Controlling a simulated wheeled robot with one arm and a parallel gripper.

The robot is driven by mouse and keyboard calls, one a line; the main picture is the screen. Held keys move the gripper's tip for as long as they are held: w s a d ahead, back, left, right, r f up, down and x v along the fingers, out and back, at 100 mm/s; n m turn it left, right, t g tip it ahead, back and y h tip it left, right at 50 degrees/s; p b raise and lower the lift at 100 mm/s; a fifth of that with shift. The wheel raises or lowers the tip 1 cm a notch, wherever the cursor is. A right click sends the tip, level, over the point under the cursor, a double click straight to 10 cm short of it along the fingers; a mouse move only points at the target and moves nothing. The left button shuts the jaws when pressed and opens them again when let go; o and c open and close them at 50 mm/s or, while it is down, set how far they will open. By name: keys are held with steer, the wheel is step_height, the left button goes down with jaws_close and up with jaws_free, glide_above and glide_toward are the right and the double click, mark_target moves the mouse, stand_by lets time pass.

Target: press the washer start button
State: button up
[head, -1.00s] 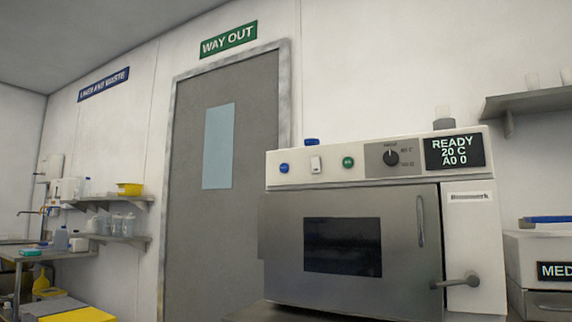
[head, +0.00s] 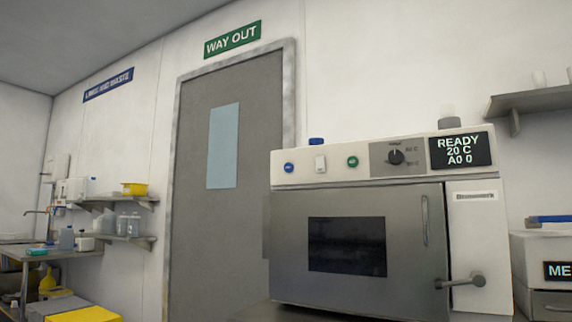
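The washer (head: 481,230) is a white and steel box on a bench at the right in the head view, with its door shut. Its top panel carries a blue button (head: 289,168), a white rocker switch (head: 320,164), a green button (head: 352,161) and a black dial (head: 396,156). The labels on the buttons are too small to read. The display (head: 460,151) reads READY, 20 C, A0 0. A lever handle (head: 460,281) sits at the door's lower right. My gripper is not in view.
A grey door (head: 230,235) under a WAY OUT sign stands left of the washer. A shelf (head: 540,101) is on the wall at upper right, and a box marked ME (head: 530,246) stands right of the washer. Shelves, a bench and yellow bins (head: 85,315) are at far left.

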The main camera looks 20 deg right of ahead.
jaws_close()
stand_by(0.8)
